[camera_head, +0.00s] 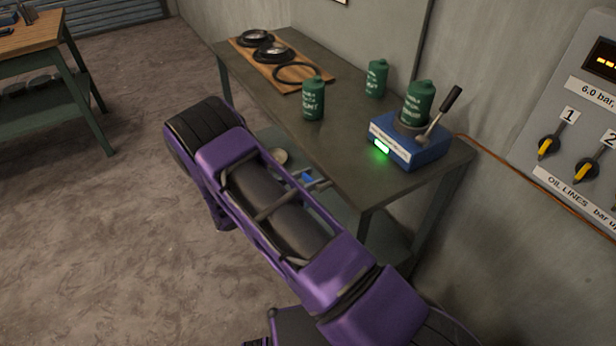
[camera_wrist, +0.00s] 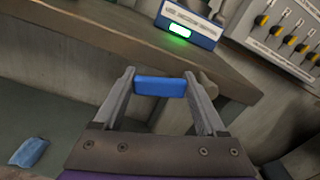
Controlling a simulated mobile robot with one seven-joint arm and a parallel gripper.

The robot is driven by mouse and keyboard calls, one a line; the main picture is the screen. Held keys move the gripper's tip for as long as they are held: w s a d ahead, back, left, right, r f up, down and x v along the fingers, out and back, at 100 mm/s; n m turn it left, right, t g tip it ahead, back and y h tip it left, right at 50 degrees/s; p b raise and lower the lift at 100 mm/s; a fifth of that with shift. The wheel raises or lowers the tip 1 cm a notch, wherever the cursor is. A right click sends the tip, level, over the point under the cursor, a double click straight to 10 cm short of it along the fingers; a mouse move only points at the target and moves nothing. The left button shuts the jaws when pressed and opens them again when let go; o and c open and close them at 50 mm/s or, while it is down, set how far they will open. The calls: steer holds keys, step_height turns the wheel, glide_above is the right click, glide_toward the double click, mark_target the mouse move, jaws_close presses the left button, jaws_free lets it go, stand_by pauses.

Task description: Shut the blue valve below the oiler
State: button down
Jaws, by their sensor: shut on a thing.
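In the wrist view my gripper (camera_wrist: 160,78) is shut on a blue bar-shaped piece, which looks like the blue valve's handle (camera_wrist: 160,87). The handle lies crosswise between the two grey fingertips, with a finger at each end. The pipe or valve body behind it is hidden, so I cannot tell whether the valve is open or shut. In the head view a small blue patch (camera_head: 307,177) shows beside my purple arm, below the bench edge; my gripper is mostly hidden there. I cannot make out the oiler in either view.
A workbench (camera_head: 345,165) carries several green canisters, a blue device (camera_head: 405,148) with a lit green display, and a wooden board (camera_head: 262,62) with round parts. A lever panel (camera_head: 580,120) is on the wall. A blue cloth (camera_wrist: 28,152) lies on the lower shelf.

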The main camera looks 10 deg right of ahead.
steer(key=f+n, duration=0.1)
steer(key=n, duration=0.2)
steer(key=shift+s+d+f+n, duration=0.1)
steer(key=shift+s+f+n, duration=0.3)
steer(key=shift+s+d+f+n+p, duration=0.2)
steer(key=shift+s+f+n, duration=0.35)
steer(key=shift+n, duration=1.25)
steer(key=shift+s+d+f+n+p, duration=0.1)
steer(key=shift+s+d+f+n, duration=0.15)
steer(key=shift+s+n, duration=1.05)
steer(key=shift+s+d+f+n+p, duration=0.2)
steer(key=shift+f+n, duration=0.2)
steer(key=shift+n, duration=1.9)
jaws_free()
steer(key=b+v, duration=0.1)
steer(key=v, duration=1.6)
steer(key=shift+a+b, duration=0.15)
steer(key=shift+b, duration=0.2)
steer(key=shift+s, duration=0.1)
